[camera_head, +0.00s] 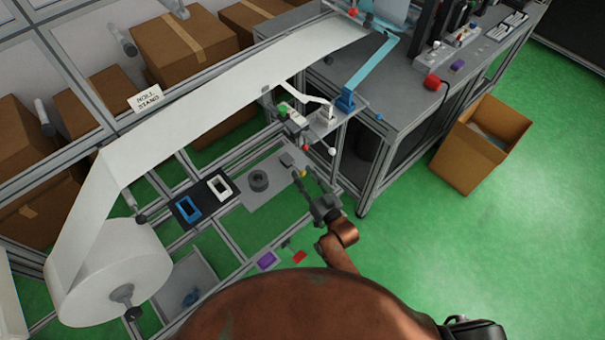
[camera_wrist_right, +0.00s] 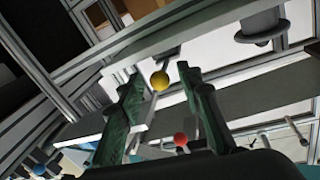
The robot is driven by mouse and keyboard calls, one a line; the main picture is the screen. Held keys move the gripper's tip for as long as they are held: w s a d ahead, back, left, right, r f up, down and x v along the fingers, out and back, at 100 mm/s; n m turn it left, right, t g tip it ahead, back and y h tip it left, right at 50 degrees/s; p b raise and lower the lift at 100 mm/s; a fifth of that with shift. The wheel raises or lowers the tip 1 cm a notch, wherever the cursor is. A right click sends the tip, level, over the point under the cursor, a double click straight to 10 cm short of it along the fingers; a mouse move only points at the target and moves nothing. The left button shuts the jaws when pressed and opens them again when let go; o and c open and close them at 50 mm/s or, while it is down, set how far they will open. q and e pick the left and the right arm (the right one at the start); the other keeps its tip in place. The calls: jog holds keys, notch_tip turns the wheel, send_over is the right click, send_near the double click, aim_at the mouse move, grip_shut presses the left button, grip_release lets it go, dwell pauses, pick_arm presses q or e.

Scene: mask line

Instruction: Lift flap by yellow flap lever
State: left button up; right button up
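The yellow flap lever shows as a small yellow knob (camera_head: 302,173) beside the grey plate below the white web in the head view. In the right wrist view, its yellow ball (camera_wrist_right: 160,81) appears between the two fingertips, with gaps on both sides. My right gripper (camera_head: 305,185) is open and points at the knob; I cannot tell whether the ball is within the fingers or just beyond them. I cannot make out the flap clearly. My left gripper is not in view.
A red ball (camera_wrist_right: 180,139) shows between the fingers, lower in the wrist view. The white web (camera_head: 205,103) runs from the large roll (camera_head: 115,270) over the frame. A grey machine table (camera_head: 400,85) stands at the right. Green floor beyond is open around a cardboard box (camera_head: 465,165).

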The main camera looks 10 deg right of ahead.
jog(key=shift+w+a, duration=0.15)
jog(key=shift+w, duration=0.3)
jog(key=shift+c, duration=0.2)
grip_shut()
